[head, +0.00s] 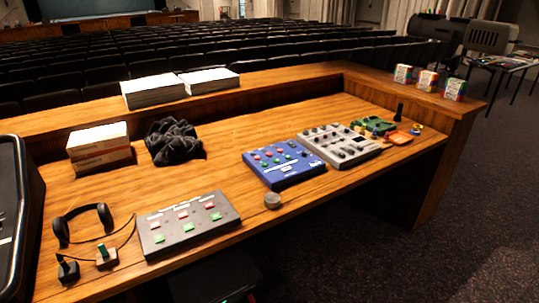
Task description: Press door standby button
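A dark grey button panel (187,225) lies on the wooden desk at the front left. It has a row of red buttons (182,214) behind a row of green buttons (188,227). A blue box (284,163) with small red and green buttons and knobs lies further right. The labels on both are too small to read, so I cannot tell which button is the door standby button. My gripper is not in view, and nothing is seen touching either panel.
A grey mixer (340,145) stands right of the blue box. A small round knob-like object (272,201) sits at the desk's front edge. Headphones (83,222) and two small joystick-like objects lie left of the grey panel. A dark cloth (173,141) and boxes (100,146) lie behind.

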